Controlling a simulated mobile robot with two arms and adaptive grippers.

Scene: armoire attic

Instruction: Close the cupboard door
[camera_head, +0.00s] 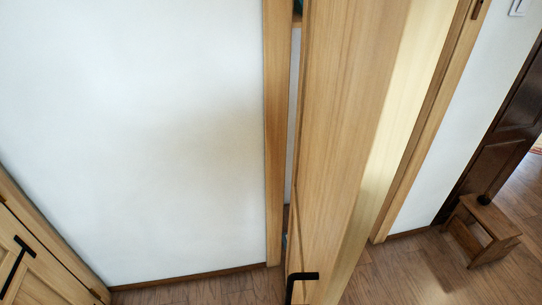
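The cupboard door (345,110) is light wood and stands open, swung out toward me in the middle of the view. A black handle (302,277) is near its bottom in the picture. The cupboard frame shows as a wooden post (277,130) to the left of the door and another upright (425,130) to the right. A narrow gap between the left post and the door shows a little of the inside; the door hides most of it. Neither of my grippers is in view.
A white wall (130,130) fills the left. Another wooden door with a black handle (18,262) is at the lower left. A small brown step stool (482,232) stands on the wooden floor at the right, beside a dark door (500,145). Floor (400,275) in front of it is clear.

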